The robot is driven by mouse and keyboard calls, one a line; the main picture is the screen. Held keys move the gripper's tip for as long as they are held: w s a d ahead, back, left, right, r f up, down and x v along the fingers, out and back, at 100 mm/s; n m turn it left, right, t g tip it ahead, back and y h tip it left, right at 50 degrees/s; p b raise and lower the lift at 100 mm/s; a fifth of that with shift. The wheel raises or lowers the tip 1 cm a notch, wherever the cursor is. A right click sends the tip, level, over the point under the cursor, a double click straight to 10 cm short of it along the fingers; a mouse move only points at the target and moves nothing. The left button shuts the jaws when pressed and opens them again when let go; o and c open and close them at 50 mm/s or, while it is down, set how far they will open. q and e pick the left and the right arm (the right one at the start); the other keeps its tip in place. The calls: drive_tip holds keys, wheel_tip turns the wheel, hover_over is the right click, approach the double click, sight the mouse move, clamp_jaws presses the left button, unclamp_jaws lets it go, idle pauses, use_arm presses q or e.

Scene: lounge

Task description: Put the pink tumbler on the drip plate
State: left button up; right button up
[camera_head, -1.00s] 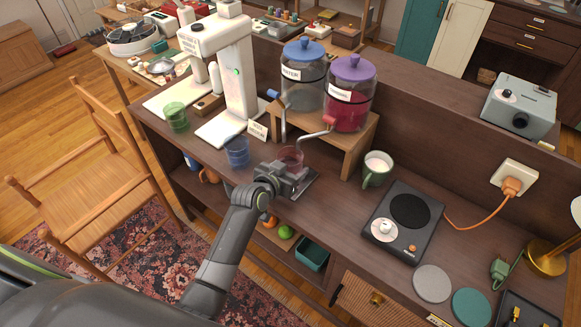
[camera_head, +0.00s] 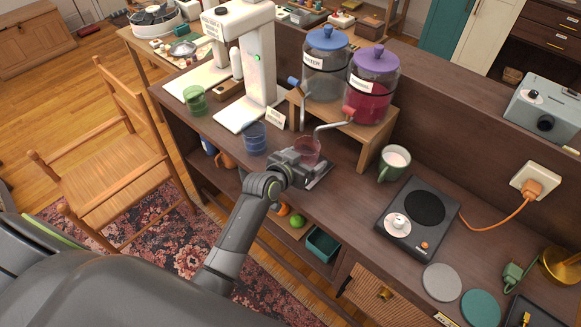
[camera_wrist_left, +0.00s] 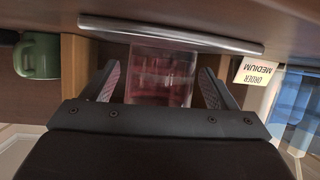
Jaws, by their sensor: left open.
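The translucent pink tumbler (camera_head: 308,149) stands at the drip plate (camera_head: 321,174), in front of the red-handled tap. In the left wrist view, which looks upside down, the tumbler (camera_wrist_left: 160,82) is between the fingers of my left gripper (camera_wrist_left: 160,70). A gap shows beside each finger. The tumbler's base meets the grey edge of the drip plate (camera_wrist_left: 170,35) and it appears upright on it. In the head view my left gripper (camera_head: 300,162) is low around the tumbler, open, and hides part of the plate. My right gripper is out of view.
A blue tumbler (camera_head: 255,138) and an order card (camera_head: 276,118) stand left of the gripper. Two dispensers (camera_head: 372,85) sit on a wooden stand (camera_head: 378,128) behind. A green mug (camera_head: 393,164) and a hot plate (camera_head: 417,218) are to the right.

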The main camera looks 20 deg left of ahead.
use_arm(q)
drive_tip(key=v, duration=1.1)
drive_tip(key=shift+b, duration=0.35)
drive_tip(key=shift+w, duration=0.1)
drive_tip(key=s+a+f+n+g+y, duration=0.1)
drive_tip(key=s+a+f+g+y, duration=0.2)
drive_tip(key=s, duration=0.6)
drive_tip(key=s+a+f+n+g, duration=0.1)
drive_tip(key=s+a+g, duration=0.3)
drive_tip(key=s, duration=0.5)
drive_tip(key=s+a+f+n+g+y, duration=0.1)
drive_tip(key=s+a+f+g+y, duration=0.2)
drive_tip(key=s, duration=0.6)
wheel_tip(320, 180, down, 24)
drive_tip(key=a+h, duration=0.2)
drive_tip(key=s+d+f+g, duration=0.1)
drive_tip(key=s+f+g, duration=0.1)
drive_tip(key=s+f, duration=1.2)
drive_tip(key=shift+d+f, duration=0.2)
drive_tip(key=shift+f, duration=0.6)
